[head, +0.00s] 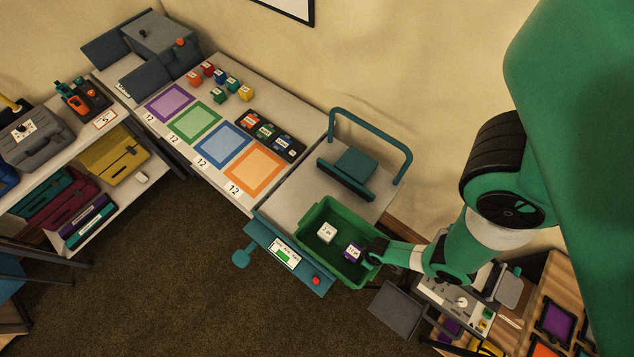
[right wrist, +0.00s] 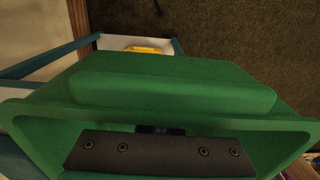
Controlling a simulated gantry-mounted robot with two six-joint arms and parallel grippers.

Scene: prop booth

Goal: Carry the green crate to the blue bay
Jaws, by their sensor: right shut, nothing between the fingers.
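The green crate (head: 316,260) sits at the front of a grey platform with teal edging. The crate (right wrist: 170,85) fills much of the right wrist view, close to the camera. The blue bay (head: 222,145) is a blue-bordered square on the grey table, between the green and orange squares, and it is empty. My left gripper is not in view.
A teal handle (head: 408,160) rises behind the platform. A dark tray (head: 262,135) of labelled blocks lies behind the blue and orange squares. Several small coloured blocks (head: 232,82) stand farther back. A teal panel with a red button (head: 316,281) fronts the crate.

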